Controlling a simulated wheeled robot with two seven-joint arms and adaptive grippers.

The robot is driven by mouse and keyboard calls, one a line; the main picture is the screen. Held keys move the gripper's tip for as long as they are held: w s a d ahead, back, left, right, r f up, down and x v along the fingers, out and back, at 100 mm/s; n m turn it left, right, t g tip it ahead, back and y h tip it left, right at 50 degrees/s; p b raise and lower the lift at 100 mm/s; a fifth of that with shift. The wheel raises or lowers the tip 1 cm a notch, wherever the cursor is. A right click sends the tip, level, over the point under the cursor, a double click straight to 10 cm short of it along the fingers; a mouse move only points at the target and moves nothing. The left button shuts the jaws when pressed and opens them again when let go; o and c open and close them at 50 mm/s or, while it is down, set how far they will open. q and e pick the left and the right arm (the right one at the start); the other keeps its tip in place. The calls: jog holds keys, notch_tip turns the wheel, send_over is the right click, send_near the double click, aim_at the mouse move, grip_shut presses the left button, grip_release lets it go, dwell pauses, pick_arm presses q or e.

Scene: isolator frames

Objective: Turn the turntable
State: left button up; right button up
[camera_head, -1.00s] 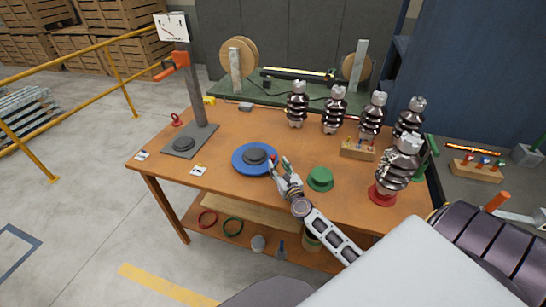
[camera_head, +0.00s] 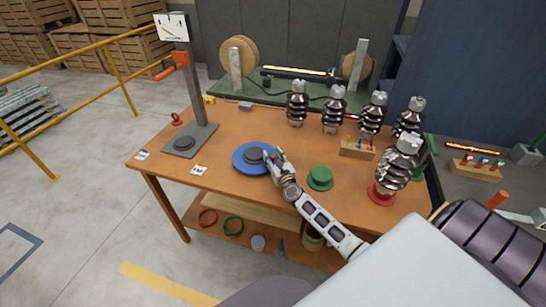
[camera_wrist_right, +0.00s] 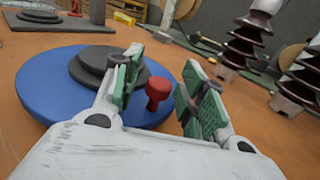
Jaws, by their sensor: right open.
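The turntable is a blue disc (camera_head: 242,164) with a dark stepped hub (camera_head: 253,155), lying flat near the front middle of the table; it also shows in the right wrist view (camera_wrist_right: 50,85). A red knob (camera_wrist_right: 158,90) stands at the disc's right edge. My right gripper (camera_head: 275,158) is at that edge. In the right wrist view the open gripper (camera_wrist_right: 160,88) has its green-padded fingers on either side of the red knob, with gaps showing. My left gripper is not in view.
A green round stand (camera_head: 320,179) is right of my right gripper. A ribbed insulator (camera_head: 398,165) stands on a red base farther right. Several more insulators (camera_head: 334,110) stand behind. A post with a dial (camera_head: 196,85) rises at the left on a grey plate. Bare table lies left of the disc.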

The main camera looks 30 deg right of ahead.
grip_shut()
dwell(0.3)
dwell(0.4)
